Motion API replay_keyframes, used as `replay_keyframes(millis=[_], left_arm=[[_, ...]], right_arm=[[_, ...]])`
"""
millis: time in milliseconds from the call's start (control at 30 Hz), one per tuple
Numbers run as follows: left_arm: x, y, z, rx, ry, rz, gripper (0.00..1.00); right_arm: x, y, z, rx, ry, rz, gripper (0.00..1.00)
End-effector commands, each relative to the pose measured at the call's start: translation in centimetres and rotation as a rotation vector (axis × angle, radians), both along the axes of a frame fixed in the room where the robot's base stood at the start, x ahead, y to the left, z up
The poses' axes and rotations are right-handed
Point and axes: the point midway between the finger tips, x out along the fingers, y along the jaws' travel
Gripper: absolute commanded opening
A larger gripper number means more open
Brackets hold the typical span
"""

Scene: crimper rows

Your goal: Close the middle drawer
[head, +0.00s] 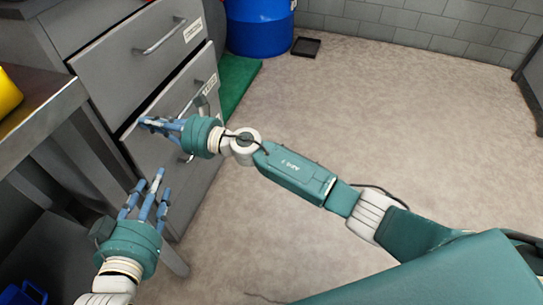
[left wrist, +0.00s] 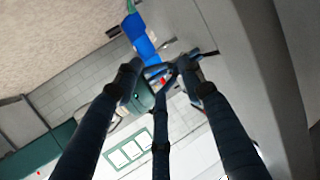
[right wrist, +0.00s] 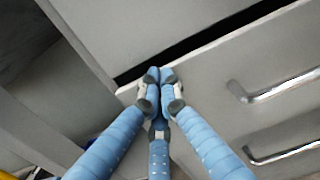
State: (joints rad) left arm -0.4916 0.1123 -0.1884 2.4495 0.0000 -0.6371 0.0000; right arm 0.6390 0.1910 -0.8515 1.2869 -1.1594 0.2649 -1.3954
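The grey cabinet's middle drawer (head: 171,106) stands out slightly, with a dark gap along its top edge below the top drawer (head: 130,55). Its front also shows in the right wrist view (right wrist: 215,85), with its metal handle (right wrist: 275,88). My right gripper (head: 150,123) is at the left part of this drawer front, near its top edge. Its fingertips (right wrist: 160,78) are drawn together with nothing between them; I cannot tell whether they touch the drawer. My left gripper (head: 152,185) is lower, by the cabinet's left side, with its fingers apart and empty.
A lower handle (head: 188,158) shows on the cabinet below the middle drawer. A grey table (head: 45,105) stands close at the left. A blue barrel (head: 260,28), a green mat (head: 236,82) and a black tray (head: 306,46) are behind. The floor at the right is clear.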

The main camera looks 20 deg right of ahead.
Motion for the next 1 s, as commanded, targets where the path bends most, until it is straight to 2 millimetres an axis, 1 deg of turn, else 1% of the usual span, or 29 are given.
replay_keyframes(millis=[133,300,433,733,867,933,1000], left_arm=[[0.7,-0.5,2.2,-0.026,-0.103,-0.007,0.4],[1.0,-0.8,3.6,-0.04,-0.159,-0.011,0.4],[1.0,-0.8,3.9,-0.043,-0.17,-0.012,0.4],[1.0,-0.8,3.9,-0.042,-0.169,-0.012,0.4],[1.0,-0.8,4.0,-0.045,-0.178,-0.012,0.4],[1.1,-0.9,4.7,-0.053,-0.208,-0.014,0.4],[1.2,-1.1,5.8,-0.065,-0.256,-0.017,0.4]], right_arm=[[0.6,0.9,-0.2,-0.001,0.001,0.0,0.0],[0.9,1.3,-0.1,0.0,0.001,-0.001,0.0],[1.0,1.4,0.0,0.001,0.001,-0.002,0.0],[1.1,1.5,0.2,0.004,-0.001,-0.004,0.0],[1.2,1.2,0.3,0.004,-0.003,-0.005,0.0],[1.3,0.8,0.2,0.004,-0.003,-0.005,0.0],[1.5,0.2,0.1,0.003,-0.002,-0.004,0.0]])
